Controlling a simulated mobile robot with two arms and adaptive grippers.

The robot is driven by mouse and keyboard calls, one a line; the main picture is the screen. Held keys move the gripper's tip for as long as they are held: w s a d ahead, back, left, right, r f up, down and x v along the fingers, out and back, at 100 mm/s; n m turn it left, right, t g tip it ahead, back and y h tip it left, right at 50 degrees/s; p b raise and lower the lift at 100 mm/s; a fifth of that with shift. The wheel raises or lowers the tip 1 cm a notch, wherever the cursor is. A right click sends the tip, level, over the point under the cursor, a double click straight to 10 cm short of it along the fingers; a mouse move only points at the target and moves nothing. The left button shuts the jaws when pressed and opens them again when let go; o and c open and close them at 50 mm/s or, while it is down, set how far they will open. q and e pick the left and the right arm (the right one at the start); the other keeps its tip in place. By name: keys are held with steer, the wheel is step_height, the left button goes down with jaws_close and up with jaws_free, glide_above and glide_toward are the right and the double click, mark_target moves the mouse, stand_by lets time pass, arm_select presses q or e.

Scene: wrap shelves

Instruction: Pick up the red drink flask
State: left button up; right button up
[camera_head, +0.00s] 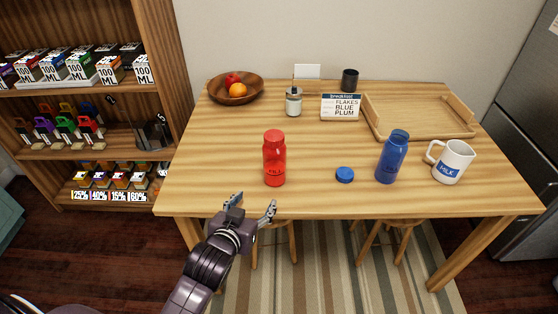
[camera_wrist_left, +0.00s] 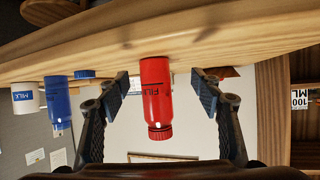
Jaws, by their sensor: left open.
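The red drink flask (camera_head: 274,159) stands upright near the front edge of the wooden table, left of centre, with its red cap on. My left gripper (camera_head: 253,205) is open and empty at the table's front edge, just in front of the flask and apart from it. In the left wrist view the picture is upside down, and the red flask (camera_wrist_left: 157,95) shows between the two open fingers (camera_wrist_left: 160,88), beyond their tips. My right gripper is not in view.
On the table (camera_head: 225,188), a blue bottle (camera_head: 391,157), blue cap (camera_head: 345,174) and white mug (camera_head: 450,162) stand right of the flask. Behind are a fruit bowl (camera_head: 235,89), jar (camera_head: 293,102), box (camera_head: 340,107) and wooden tray (camera_head: 470,129). Space beside the flask is clear.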

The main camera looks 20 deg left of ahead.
mark_target(271, 143)
arm_select(q)
steer(key=w+r+t, duration=0.1)
steer(key=w+r, duration=0.1)
steer(key=r, duration=0.2)
steer(key=w+r+t, duration=0.2)
steer(key=r, duration=0.1)
steer(key=w+d+r+t, duration=0.1)
steer(key=w+r+t, duration=0.1)
steer(key=w+r, duration=0.1)
steer(key=shift+r+h, duration=0.4)
steer(key=shift+r, duration=0.4)
steer(key=shift+w+d+f+p, duration=0.1)
steer(key=shift+w+f+p, duration=0.1)
steer(key=shift+w, duration=1.7)
steer(key=shift+w+f+p, duration=0.1)
steer(key=shift+w+p, duration=0.05)
steer(key=shift+w, duration=1.75)
steer(key=shift+r, duration=0.1)
jaws_close()
